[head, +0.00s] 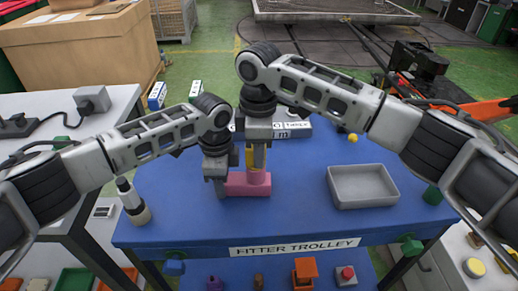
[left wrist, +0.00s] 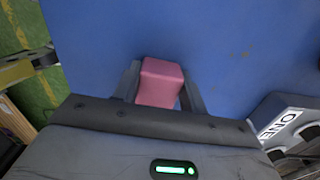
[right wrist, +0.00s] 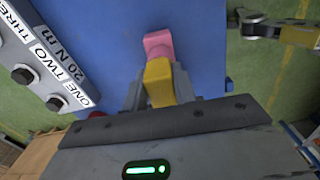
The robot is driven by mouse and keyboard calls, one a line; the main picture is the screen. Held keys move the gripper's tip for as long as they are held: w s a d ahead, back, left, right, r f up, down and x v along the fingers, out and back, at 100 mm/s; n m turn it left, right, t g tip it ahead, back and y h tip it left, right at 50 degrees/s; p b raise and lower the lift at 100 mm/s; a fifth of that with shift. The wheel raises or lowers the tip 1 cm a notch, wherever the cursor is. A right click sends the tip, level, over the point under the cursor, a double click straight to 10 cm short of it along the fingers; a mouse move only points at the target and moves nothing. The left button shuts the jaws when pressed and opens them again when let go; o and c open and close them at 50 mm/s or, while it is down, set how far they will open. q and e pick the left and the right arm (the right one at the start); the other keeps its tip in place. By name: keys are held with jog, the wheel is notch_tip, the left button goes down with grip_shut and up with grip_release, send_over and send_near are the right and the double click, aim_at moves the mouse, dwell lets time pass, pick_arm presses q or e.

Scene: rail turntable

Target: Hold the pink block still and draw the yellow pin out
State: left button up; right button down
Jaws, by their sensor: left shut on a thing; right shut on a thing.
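The pink block (head: 247,186) sits on the blue trolley top (head: 300,215). My left gripper (head: 221,187) is at its left end and shut on it; in the left wrist view the pink block (left wrist: 160,82) shows between the two fingers. The yellow pin (head: 250,159) stands upright above the block. My right gripper (head: 258,158) comes down from above and is shut on the pin. In the right wrist view the yellow pin (right wrist: 158,84) is between the fingers, with the pink block (right wrist: 158,45) beyond it. The pin's lower end is hidden, so its depth in the block cannot be told.
A grey tray (head: 363,202) lies to the right, empty. A small yellow ball (head: 353,138) is behind it. Labelled boxes (head: 292,131) stand behind the grippers.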

jog(key=shift+r, duration=0.75)
jog(key=shift+r, duration=3)
jog(key=shift+r, duration=0.15)
pick_arm(q)
jog(key=o, duration=1.5)
jog(key=shift+c, duration=0.2)
pick_arm(e)
notch_tip(320, 180, up, 5)
jog(key=shift+f, duration=0.15)
